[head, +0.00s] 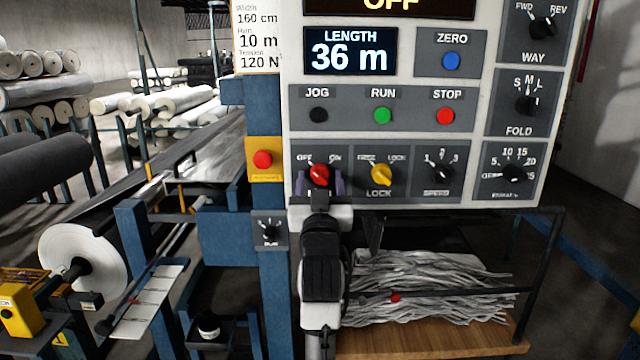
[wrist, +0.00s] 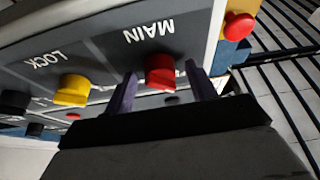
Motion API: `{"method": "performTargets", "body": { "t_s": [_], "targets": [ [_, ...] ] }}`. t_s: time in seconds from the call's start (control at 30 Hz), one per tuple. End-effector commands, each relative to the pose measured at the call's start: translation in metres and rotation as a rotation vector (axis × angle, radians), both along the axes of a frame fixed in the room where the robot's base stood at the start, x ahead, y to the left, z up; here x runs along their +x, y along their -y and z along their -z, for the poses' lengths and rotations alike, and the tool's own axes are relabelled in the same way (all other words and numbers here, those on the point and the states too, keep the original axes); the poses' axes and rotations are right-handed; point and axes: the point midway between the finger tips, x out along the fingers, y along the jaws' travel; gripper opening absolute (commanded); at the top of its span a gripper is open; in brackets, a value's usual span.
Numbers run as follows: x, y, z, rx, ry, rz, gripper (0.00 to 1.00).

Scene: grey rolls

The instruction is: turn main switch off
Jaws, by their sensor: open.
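The main switch is a red knob (head: 319,174) on the lower left of the control panel, with OFF marked at its upper left and ON at its upper right. Which mark it points to is not clear. My gripper (head: 320,186) is open in front of it, one purple finger on each side of the knob. In the wrist view the red knob (wrist: 160,71), under an upside-down MAIN label, sits between the two fingertips, with gaps visible beside it. The display at the panel's top reads OFF.
The yellow LOCK knob (head: 381,175) is close to the right of the main switch. A red button on a yellow plate (head: 262,160) is to the left. JOG, RUN and STOP (head: 445,116) buttons sit above. A shelf with grey strips (head: 430,285) is below.

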Motion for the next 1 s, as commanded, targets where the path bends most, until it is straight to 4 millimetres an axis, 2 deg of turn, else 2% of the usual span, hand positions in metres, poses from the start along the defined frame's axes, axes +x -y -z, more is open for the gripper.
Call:
{"method": "performTargets", "body": {
  "t_s": [0.13, 0.27, 0.5, 0.7, 0.83, 1.0],
  "targets": [
    [-0.005, 0.000, 0.003, 0.000, 0.001, 0.000, 0.56],
    [-0.021, 0.000, 0.011, 0.000, 0.001, 0.000, 0.56],
    [-0.072, 0.001, 0.034, 0.000, 0.002, 0.000, 0.56],
    [-0.108, 0.001, 0.047, 0.000, 0.001, 0.000, 0.56],
    [-0.121, 0.001, 0.052, 0.000, -0.001, 0.000, 0.56],
    [-0.128, 0.001, 0.053, 0.000, 0.000, 0.000, 0.56]
  ]
}}
